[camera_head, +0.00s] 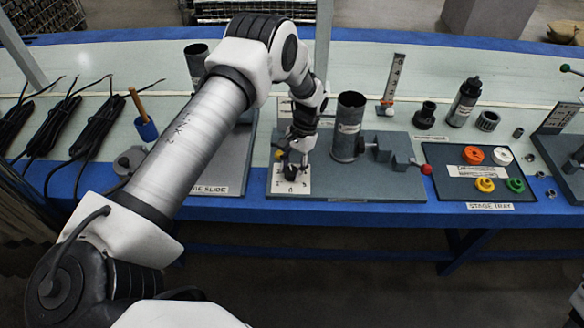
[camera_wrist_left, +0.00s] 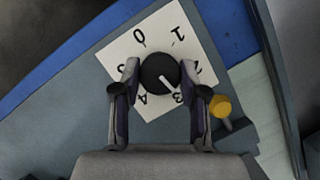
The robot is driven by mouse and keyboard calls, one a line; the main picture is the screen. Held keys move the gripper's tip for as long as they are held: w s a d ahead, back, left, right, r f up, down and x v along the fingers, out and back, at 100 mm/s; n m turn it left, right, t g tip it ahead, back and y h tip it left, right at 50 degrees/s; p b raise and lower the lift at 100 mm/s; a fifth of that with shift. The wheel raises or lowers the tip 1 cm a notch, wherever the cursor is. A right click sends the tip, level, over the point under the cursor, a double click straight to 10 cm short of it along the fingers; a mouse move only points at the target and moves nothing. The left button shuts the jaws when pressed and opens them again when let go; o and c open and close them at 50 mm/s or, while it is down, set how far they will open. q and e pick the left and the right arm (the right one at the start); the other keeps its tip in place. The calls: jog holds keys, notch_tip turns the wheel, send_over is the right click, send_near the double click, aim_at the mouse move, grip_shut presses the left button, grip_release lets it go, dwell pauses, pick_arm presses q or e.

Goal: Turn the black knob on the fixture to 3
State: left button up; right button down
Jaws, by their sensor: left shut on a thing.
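The black knob (camera_wrist_left: 158,72) sits on a white dial card (camera_wrist_left: 122,50) with digits around it. My left gripper (camera_wrist_left: 160,80) has its two fingers on either side of the knob and is shut on it. The knob's white pointer line slants to the lower right in the left wrist view, towards the digit that looks like 3. In the head view my left gripper (camera_head: 293,168) reaches down onto the fixture (camera_head: 375,186), over the white card (camera_head: 301,186). The knob is mostly hidden there. My right gripper is not in view.
A grey cylinder (camera_head: 348,125) stands just right of the gripper, beside a grey crank with a red ball (camera_head: 426,169). A yellow knob (camera_wrist_left: 221,106) is close to the fingers. A stage tray (camera_head: 447,190) with coloured rings lies further right. Black cables (camera_head: 95,130) lie left.

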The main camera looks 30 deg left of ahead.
pick_arm(q)
jog(key=shift+m+y, duration=0.4)
jog(key=shift+m, duration=0.7)
jog(key=o, duration=1.1)
jog(key=shift+o, duration=0.2)
jog(key=v, duration=1.2)
jog(key=shift+s+d, duration=0.1)
